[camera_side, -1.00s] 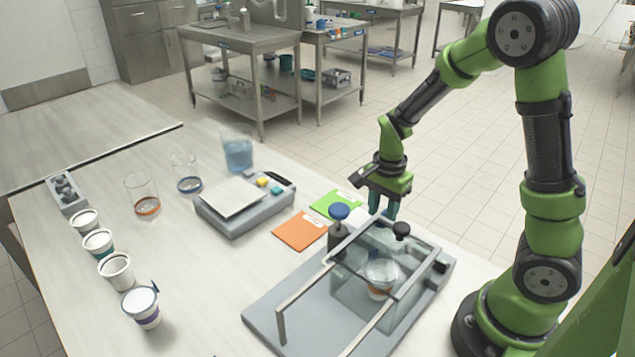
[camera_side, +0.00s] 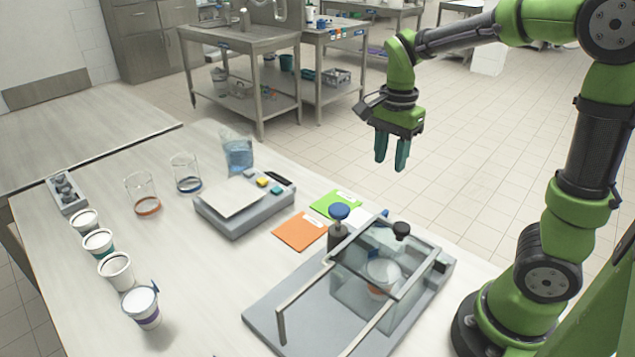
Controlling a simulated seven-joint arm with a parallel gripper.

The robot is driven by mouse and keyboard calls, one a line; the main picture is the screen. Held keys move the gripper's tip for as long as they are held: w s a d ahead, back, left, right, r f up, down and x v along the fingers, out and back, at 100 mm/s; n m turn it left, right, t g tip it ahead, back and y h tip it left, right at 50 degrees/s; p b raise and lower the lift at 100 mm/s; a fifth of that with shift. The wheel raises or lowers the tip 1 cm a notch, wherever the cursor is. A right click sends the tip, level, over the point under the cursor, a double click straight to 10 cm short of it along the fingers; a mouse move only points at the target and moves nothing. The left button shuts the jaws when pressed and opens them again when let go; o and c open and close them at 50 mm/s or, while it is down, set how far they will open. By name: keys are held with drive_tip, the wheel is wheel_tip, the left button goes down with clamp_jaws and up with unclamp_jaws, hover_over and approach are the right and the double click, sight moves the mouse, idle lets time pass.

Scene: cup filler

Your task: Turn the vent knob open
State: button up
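The cup filler has a grey base (camera_side: 275,318), a metal frame and clear panels. A black knob (camera_side: 401,230) sits at the top of its back right side. A blue-topped dark knob or bottle (camera_side: 339,213) stands at its back left. I cannot tell for sure which is the vent knob, or its turn position. A cup with an orange band (camera_side: 380,277) stands inside the clear panels. My gripper (camera_side: 391,166) hangs in the air above and behind the filler, fingers pointing down. Its fingers are apart with nothing between them, and it touches neither knob.
An orange card (camera_side: 300,231) and a green card (camera_side: 334,203) lie beside the filler. Several white cups (camera_side: 116,270) line the left edge.

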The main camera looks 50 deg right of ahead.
drive_tip(key=shift+r, duration=1.4)
